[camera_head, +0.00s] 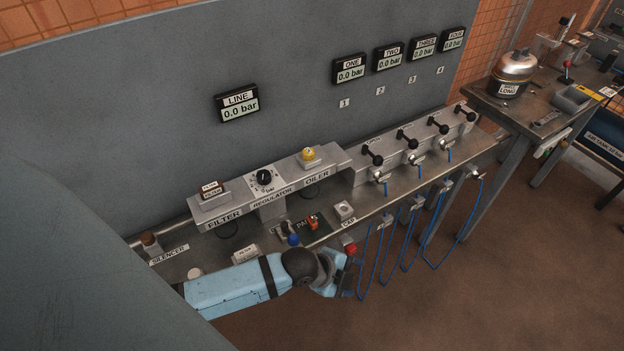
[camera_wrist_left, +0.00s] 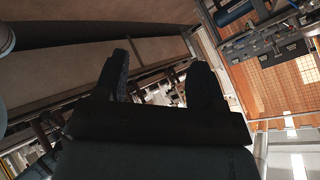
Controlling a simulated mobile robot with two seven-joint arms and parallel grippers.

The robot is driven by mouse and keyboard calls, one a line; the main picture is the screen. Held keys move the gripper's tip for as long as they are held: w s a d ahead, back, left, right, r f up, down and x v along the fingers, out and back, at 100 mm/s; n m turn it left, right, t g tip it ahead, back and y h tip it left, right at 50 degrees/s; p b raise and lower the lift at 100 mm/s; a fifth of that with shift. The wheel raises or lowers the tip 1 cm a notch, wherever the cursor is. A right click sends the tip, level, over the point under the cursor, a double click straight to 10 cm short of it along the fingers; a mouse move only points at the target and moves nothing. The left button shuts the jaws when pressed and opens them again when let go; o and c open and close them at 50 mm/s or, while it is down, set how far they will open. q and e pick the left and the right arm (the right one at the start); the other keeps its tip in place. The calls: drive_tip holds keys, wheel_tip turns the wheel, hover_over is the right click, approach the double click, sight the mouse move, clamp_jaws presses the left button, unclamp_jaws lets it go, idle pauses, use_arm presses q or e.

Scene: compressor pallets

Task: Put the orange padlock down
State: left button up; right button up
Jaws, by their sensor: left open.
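The orange padlock (camera_head: 312,222) appears as a small orange shape on a dark mat (camera_head: 318,238) on the metal bench, left of the small block by the CAP label; its fine shape is too small to tell. My left gripper (camera_head: 352,284) is at the bench's front edge, below and right of the padlock and apart from it. In the left wrist view its two dark fingers (camera_wrist_left: 161,76) are spread with nothing held between them. I cannot make out the padlock in that view. My right gripper is in neither view.
A blue knob (camera_head: 293,239) and a red piece (camera_head: 350,248) sit close to my left arm. Blue hoses (camera_head: 385,250) hang off the bench front just right of the gripper. The filter, regulator and oiler row (camera_head: 265,196) stands behind the mat.

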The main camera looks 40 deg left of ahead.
use_arm(q)
drive_tip(key=s+a+f+n+t+y, duration=0.1)
drive_tip(key=s+a+n+t, duration=0.1)
drive_tip(key=s+n, duration=0.2)
drive_tip(key=s+a+f+n+t+y, duration=0.1)
drive_tip(key=s+n, duration=0.4)
drive_tip(key=n, duration=0.5)
drive_tip(key=shift+s+a+f+t, duration=0.25)
drive_tip(key=shift+a+t, duration=0.15)
